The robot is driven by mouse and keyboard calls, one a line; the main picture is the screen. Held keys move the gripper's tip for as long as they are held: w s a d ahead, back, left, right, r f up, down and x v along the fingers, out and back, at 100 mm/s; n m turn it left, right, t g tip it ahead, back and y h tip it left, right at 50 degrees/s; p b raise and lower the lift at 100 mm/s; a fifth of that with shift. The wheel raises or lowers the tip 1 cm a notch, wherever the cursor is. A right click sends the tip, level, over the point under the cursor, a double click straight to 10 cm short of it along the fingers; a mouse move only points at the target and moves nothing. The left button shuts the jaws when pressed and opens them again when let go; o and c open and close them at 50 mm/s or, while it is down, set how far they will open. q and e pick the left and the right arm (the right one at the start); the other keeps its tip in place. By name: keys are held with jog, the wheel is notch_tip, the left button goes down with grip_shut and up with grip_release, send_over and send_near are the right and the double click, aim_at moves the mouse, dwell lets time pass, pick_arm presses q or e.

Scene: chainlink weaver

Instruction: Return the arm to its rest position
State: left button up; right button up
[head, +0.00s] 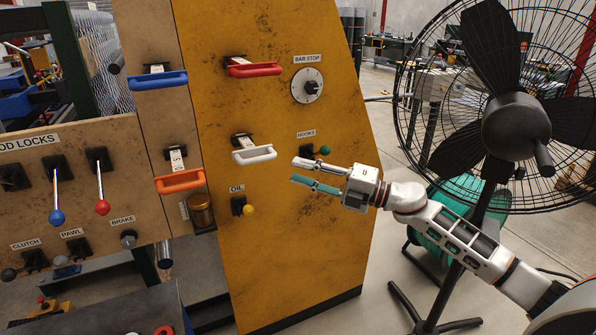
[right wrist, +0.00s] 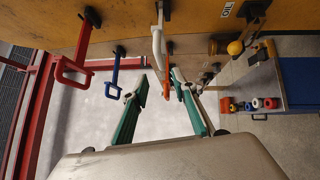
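My right arm (head: 460,240) comes in from the lower right of the head view, white with dark joints. My right gripper (head: 300,172) is in front of the yellow panel, its two green-and-grey fingers pointing left and spread apart. Nothing is between the fingers. It is just below the HOOKS label and its green knob (head: 325,150), and right of the white handle (head: 254,154). In the right wrist view the open fingers (right wrist: 160,82) point toward the handles, with no contact that I can make out. My left gripper is not in view.
The yellow panel (head: 290,235) carries a red handle (head: 254,70), a BAR STOP dial (head: 308,86) and a yellow OIL knob (head: 248,210). Blue (head: 158,80) and orange (head: 180,181) handles are left. A large black fan (head: 515,125) stands close behind my right arm.

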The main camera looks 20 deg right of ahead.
dwell(0.3)
jog(key=s+a+f+m+t+h, duration=0.2)
jog(key=s+f+m+h, duration=0.25)
jog(key=f+m, duration=0.55)
jog(key=s+a+f+m+t+h, duration=0.1)
jog(key=s+a+f+m+h, duration=0.3)
jog(key=f, duration=0.9)
jog(key=s+a+f+m+g+h, duration=0.2)
jog(key=s+f+m+g, duration=0.3)
jog(key=s+f+m, duration=0.5)
jog(key=s+f+h, duration=0.1)
jog(key=s+f, duration=0.7)
jog(key=s, duration=0.2)
jog(key=shift+s+f+m, duration=0.3)
jog(key=shift+s+f, duration=0.1)
